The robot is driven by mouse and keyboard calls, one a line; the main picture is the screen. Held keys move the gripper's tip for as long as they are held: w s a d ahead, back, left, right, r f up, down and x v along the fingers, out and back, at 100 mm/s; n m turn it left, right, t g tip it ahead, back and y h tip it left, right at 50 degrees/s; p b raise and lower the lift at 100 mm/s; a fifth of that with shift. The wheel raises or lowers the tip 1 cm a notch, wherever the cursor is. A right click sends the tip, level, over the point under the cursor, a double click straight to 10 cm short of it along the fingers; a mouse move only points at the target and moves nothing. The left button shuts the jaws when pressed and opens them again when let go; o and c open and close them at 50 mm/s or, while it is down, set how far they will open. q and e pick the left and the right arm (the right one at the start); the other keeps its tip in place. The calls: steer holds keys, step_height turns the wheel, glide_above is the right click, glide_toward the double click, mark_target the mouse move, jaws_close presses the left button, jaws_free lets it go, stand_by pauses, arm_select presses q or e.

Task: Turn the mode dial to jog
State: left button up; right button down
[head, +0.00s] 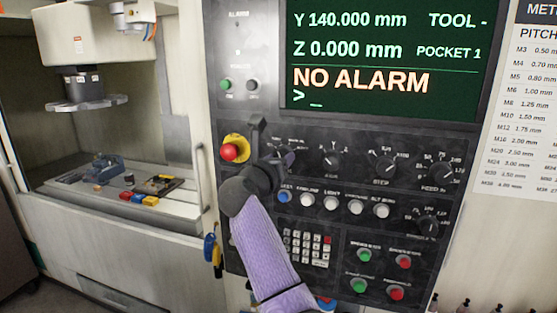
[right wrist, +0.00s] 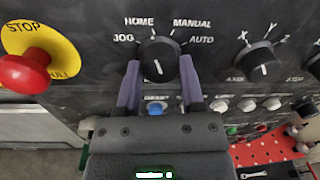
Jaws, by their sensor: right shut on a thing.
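The mode dial (right wrist: 158,54) is a round black knob on the dark control panel, with the labels JOG, HOME, MANUAL and AUTO around its upper side. A short white line on its face slants slightly; I cannot tell for sure which label it marks. My right gripper (right wrist: 160,76) is shut on the dial, with one purplish finger at each side of it. In the head view my right gripper (head: 272,155) reaches up to the panel and hides most of the dial. My left gripper is in neither view.
A red stop button (head: 229,152) on a yellow plate sits close left of the dial. The axis dial (head: 331,161) is to the right. A row of push buttons with a blue one (head: 285,196) lies just below. The screen (head: 385,60) reads NO ALARM.

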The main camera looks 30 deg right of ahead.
steer(key=shift+n+p, duration=3.7)
steer(key=shift+n, duration=0.2)
steer(key=shift+f+t, duration=0.1)
steer(key=shift+t, duration=0.2)
steer(key=shift+c, duration=1)
jaws_free()
steer(key=shift+a, duration=0.1)
steer(key=b+v, duration=0.1)
steer(key=v, duration=0.8)
steer(key=shift+s+a+b, duration=0.2)
steer(key=shift+a+b, duration=0.1)
steer(key=shift+b, duration=0.05)
